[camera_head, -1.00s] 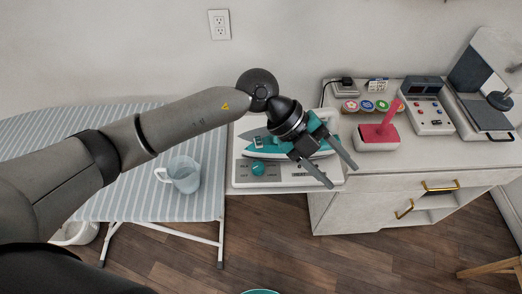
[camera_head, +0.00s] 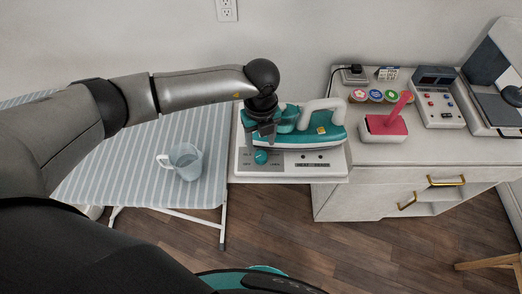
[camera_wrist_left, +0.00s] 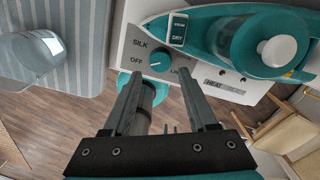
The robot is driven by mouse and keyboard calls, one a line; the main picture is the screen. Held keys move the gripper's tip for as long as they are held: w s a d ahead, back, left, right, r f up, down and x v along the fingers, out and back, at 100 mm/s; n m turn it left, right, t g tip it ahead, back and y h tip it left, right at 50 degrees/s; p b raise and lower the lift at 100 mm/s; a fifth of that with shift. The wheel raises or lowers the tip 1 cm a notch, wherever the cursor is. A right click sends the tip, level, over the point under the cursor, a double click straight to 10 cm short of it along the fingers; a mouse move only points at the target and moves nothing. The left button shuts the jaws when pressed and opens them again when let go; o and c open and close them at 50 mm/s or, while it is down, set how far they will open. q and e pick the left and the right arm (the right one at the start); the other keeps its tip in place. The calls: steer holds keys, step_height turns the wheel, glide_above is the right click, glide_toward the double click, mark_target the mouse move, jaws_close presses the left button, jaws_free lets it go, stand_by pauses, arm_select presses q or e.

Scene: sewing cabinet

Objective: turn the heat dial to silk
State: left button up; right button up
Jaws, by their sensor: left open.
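The teal round heat dial (camera_head: 261,156) is on the front of the white iron station (camera_head: 300,172). In the left wrist view the dial (camera_wrist_left: 161,55) has the labels SILK and OFF to its left and a partly hidden label to its right. I cannot clearly tell which label it points to. My left gripper (camera_head: 262,138) is over the dial, pointing down. In the wrist view its two fingers (camera_wrist_left: 160,77) are spread and empty, with the tips just short of the dial. I cannot tell whether they touch it. My right gripper is out of view.
A teal iron (camera_head: 322,133) rests on the station, right beside my left gripper. A clear jug (camera_head: 183,160) stands on the striped ironing board (camera_head: 130,165) to the left. A pink-handled object (camera_head: 385,127) and a control box (camera_head: 437,105) stand on the cabinet to the right.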

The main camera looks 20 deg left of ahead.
mark_target(261, 155)
arm_select(q)
step_height(261, 155, down, 6)
steer(key=shift+r, duration=0.1)
stand_by(0.4)
jaws_close()
